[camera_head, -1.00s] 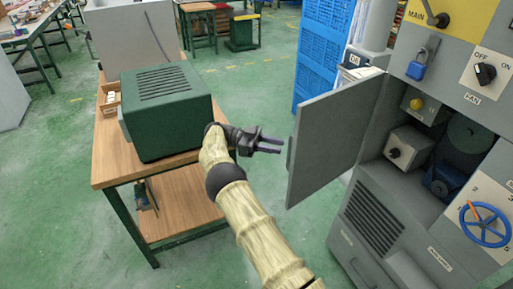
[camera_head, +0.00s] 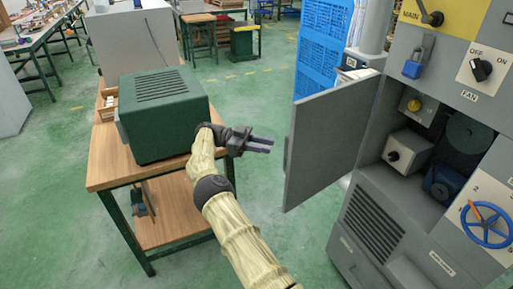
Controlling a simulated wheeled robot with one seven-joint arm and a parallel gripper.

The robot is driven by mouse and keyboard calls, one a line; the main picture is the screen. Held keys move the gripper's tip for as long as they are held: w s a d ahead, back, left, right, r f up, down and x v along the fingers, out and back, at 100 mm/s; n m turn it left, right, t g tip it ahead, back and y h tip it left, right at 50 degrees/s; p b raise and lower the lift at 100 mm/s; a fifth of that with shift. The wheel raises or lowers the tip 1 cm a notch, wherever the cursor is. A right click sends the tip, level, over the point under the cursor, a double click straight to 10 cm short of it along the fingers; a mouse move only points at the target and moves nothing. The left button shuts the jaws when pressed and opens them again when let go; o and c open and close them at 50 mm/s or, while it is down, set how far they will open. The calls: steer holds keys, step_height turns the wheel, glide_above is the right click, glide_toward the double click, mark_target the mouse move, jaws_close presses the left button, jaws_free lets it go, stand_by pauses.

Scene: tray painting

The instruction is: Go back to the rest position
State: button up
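My gripper (camera_head: 260,145) is at the end of my arm, near the middle of the view. Its two dark fingers point right, with a narrow gap between them and nothing held. It is beside the green box (camera_head: 165,115) on the wooden table. The fingertips are a little left of the grey cabinet door (camera_head: 330,140), apart from it. The door stands open on the grey cabinet (camera_head: 375,235).
The cabinet holds a blue motor (camera_head: 443,183) inside, and a blue handwheel (camera_head: 486,224), a blue padlock (camera_head: 414,64) and a fan switch (camera_head: 480,68) on its front. A blue crate stack (camera_head: 318,55) stands behind. The wooden table (camera_head: 168,217) is at left.

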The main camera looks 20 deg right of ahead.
stand_by(0.4)
step_height(320, 180, up, 22)
steer(key=p, duration=2.2)
